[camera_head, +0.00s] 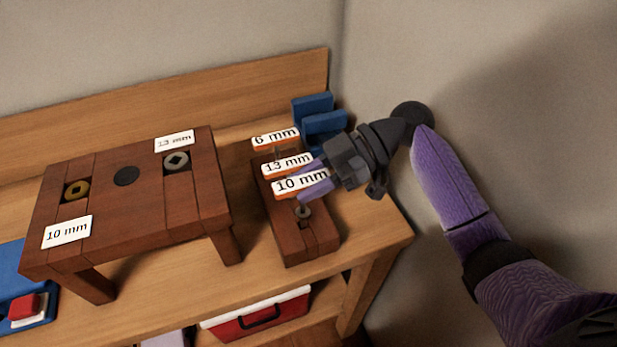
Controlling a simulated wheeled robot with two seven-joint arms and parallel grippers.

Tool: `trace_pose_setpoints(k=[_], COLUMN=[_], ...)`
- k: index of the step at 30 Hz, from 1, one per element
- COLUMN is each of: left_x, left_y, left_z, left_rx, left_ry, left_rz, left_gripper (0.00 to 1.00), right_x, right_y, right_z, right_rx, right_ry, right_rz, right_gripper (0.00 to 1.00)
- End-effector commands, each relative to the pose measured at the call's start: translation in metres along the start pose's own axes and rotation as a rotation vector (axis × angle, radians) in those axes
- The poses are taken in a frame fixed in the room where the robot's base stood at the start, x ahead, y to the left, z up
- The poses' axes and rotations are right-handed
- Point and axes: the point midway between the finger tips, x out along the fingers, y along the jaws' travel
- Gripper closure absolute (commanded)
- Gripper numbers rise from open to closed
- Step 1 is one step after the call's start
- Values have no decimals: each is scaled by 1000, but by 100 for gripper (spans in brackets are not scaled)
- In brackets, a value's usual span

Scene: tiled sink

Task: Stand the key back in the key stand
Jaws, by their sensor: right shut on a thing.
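The key stand (312,246) is a dark wooden block on the right part of the bench. Three keys with orange-edged white tags are at it: the 6 mm key (275,138) at the back, the 13 mm key (287,164) in the middle and the 10 mm key (301,182) at the front. My right gripper (313,179) comes in from the right, its purple fingers on either side of the 10 mm key's tag, shut on it. A grey metal end shows below that tag at the stand's top. Whether it is fully seated is unclear. My left gripper is not in view.
A dark wooden table-like block (130,200) stands left of the stand, with a brass socket, a steel socket and a black disc on top. Blue blocks (320,120) stand behind the stand. A red box (258,317) sits below the bench; walls close off the back and right.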

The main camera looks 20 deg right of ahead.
Motion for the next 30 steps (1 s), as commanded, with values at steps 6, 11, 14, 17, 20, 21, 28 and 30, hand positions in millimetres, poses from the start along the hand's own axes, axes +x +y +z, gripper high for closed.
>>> trace_pose_setpoints(k=[6, 11, 14, 17, 20, 21, 28, 30], left_x=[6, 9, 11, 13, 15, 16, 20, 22], left_y=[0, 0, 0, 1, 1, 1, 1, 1], left_z=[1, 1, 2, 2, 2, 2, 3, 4], left_rx=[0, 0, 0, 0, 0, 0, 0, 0], left_ry=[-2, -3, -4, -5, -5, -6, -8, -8], left_rz=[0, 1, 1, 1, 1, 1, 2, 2], left_gripper=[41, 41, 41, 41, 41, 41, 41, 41], right_x=[2, 4, 5, 6, 7, 7, 9, 10], right_y=[0, 0, 0, 0, 0, 0, 0, 0], right_z=[6, 10, 12, 14, 17, 18, 23, 24], right_rx=[0, 0, 0, 0, 0, 0, 0, 0], right_ry=[0, 0, 0, 0, 0, 0, 0, 0], right_rz=[0, 0, 0, 0, 0, 0, 0, 0], right_gripper=[100, 100, 100, 100, 100, 100, 100, 100])
